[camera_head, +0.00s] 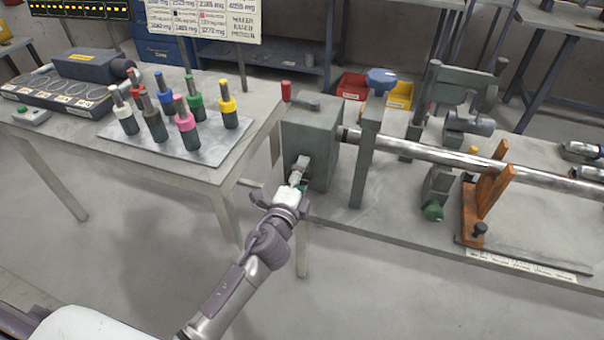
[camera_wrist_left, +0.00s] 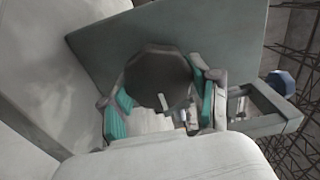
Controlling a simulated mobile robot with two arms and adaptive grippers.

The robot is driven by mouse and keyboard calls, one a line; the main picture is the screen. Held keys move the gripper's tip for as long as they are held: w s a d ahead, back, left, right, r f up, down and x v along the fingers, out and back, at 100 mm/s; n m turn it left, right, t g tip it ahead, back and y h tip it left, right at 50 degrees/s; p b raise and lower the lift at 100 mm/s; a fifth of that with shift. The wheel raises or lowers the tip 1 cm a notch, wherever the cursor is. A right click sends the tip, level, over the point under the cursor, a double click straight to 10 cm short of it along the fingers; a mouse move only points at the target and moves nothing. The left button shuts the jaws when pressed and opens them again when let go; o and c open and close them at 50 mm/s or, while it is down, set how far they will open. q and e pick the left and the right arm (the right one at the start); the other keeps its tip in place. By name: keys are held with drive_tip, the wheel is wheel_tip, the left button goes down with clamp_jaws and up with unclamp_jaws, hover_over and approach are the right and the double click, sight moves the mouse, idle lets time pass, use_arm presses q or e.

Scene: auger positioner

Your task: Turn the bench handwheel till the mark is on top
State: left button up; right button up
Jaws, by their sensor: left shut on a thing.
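The bench handwheel (camera_wrist_left: 157,72) shows in the left wrist view as a dark, many-sided disc in front of a grey housing. A small pale mark (camera_wrist_left: 162,102) sits near its lower edge in that view. My left gripper (camera_head: 298,180) is at the front face of the grey housing block (camera_head: 312,140) in the head view. In the left wrist view its teal-padded fingers (camera_wrist_left: 162,100) lie on either side of the handwheel, shut on it. In the head view the gripper hides most of the wheel. My right gripper is in neither view.
A steel shaft (camera_head: 430,155) runs right from the housing, past an orange bracket (camera_head: 486,192). A blue knob (camera_head: 381,79) tops a grey post. The left table (camera_head: 225,150) holds several coloured cylinders on a plate (camera_head: 185,147). Open floor lies in front of the bench.

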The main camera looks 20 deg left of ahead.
use_arm(q)
drive_tip(key=o, duration=1.2)
drive_tip(key=shift+c, duration=0.2)
drive_tip(key=shift+s, duration=0.1)
drive_tip(key=s, duration=1.1)
drive_tip(key=shift+s+a, duration=0.15)
drive_tip(key=shift+s, duration=0.25)
drive_tip(key=s+a+f+n+g+p, duration=0.1)
drive_tip(key=s+f+n+g, duration=0.3)
drive_tip(key=f, duration=1.2)
drive_tip(key=s+f+n+g, duration=0.3)
drive_tip(key=s+f+g, duration=0.15)
drive_tip(key=f, duration=1.05)
drive_tip(key=s+a+f+n+g, duration=0.2)
drive_tip(key=s+f, duration=0.4)
drive_tip(key=s, duration=0.4)
drive_tip(key=s+a+f+n+g+p, duration=0.1)
drive_tip(key=s+f+n+g, duration=0.2)
drive_tip(key=s+f, duration=0.3)
drive_tip(key=s+a+f+n+g, duration=0.2)
drive_tip(key=s+f, duration=0.4)
drive_tip(key=s, duration=0.8)
drive_tip(key=shift+s+a+f+n+g+y+p, duration=0.3)
drive_tip(key=shift+s+a+f+n+g, duration=0.1)
drive_tip(key=shift+n+g, duration=0.45)
